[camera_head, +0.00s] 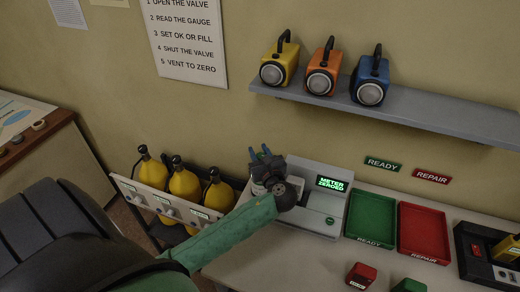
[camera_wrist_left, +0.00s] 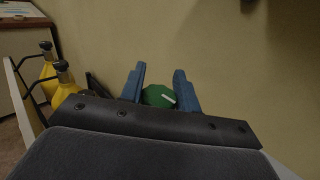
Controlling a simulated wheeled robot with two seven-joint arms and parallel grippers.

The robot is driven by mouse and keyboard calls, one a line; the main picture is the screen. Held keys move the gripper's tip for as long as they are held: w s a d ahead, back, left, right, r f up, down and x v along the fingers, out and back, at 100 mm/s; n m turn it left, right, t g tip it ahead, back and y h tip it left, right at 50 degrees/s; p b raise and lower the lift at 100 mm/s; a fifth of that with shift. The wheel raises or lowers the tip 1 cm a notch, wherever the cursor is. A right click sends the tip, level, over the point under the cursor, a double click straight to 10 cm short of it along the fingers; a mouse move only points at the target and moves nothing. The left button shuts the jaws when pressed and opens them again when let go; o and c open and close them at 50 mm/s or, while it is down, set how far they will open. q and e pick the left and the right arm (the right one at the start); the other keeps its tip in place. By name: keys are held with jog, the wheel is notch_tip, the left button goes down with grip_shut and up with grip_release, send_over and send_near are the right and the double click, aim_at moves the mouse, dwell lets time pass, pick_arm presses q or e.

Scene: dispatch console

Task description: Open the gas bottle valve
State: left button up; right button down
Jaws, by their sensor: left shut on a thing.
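My left gripper (camera_head: 259,153) is at the back left of the bench, beside the grey meter box (camera_head: 318,205). Its blue fingers also show in the left wrist view (camera_wrist_left: 159,75), on either side of a round green knob (camera_wrist_left: 157,97) with a white mark. They are shut on this knob. In the head view my own wrist hides the knob. Several yellow gas bottles (camera_head: 185,184) with black tops stand in a rack to the left of the gripper. I cannot tell what the knob is joined to. My right gripper is not in view.
The meter display (camera_head: 331,184) reads "METER ZEROED". A green READY tray (camera_head: 371,241) and a red REPAIR tray (camera_head: 424,254) lie to its right. A shelf (camera_head: 425,114) above holds yellow, orange and blue lamp-like units. A small red block (camera_head: 361,276) lies at the bench front.

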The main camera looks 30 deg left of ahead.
pick_arm(q)
jog(key=shift+n+g+y, duration=0.3)
jog(key=shift+n+g, duration=0.1)
jog(key=shift+g, duration=0.1)
jog(key=o, duration=1)
